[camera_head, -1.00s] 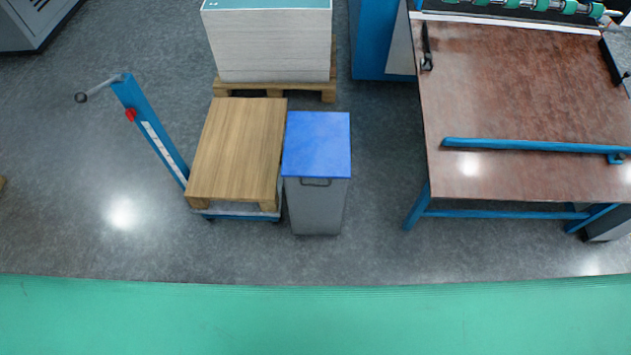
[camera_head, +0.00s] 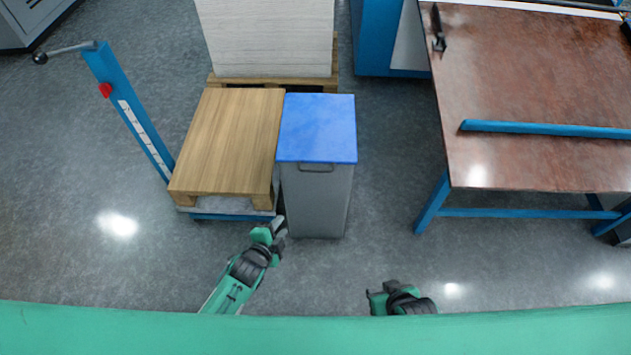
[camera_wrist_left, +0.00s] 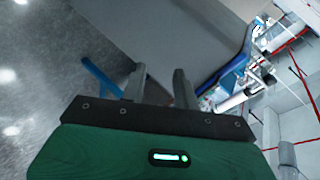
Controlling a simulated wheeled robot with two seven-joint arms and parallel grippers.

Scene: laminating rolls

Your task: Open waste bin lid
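The waste bin (camera_head: 317,205) is a tall grey box with a flat blue lid (camera_head: 317,128), and the lid is down. A dark handle (camera_head: 316,168) sits at the top of its front face. My left gripper (camera_head: 279,226) is low beside the bin's front left side, below the lid; I cannot tell if it touches. In the left wrist view my left gripper (camera_wrist_left: 160,86) has its two fingers apart with nothing between them, and the grey bin wall (camera_wrist_left: 160,30) is ahead. My right gripper (camera_head: 378,294) is right of the bin, nearer me, its fingers unclear.
A wooden pallet (camera_head: 230,135) on a blue lift truck (camera_head: 128,108) stands close against the bin's left side. A paper stack (camera_head: 266,38) on another pallet is behind. A brown-topped table (camera_head: 530,85) with blue legs stands right. The floor between bin and table is free.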

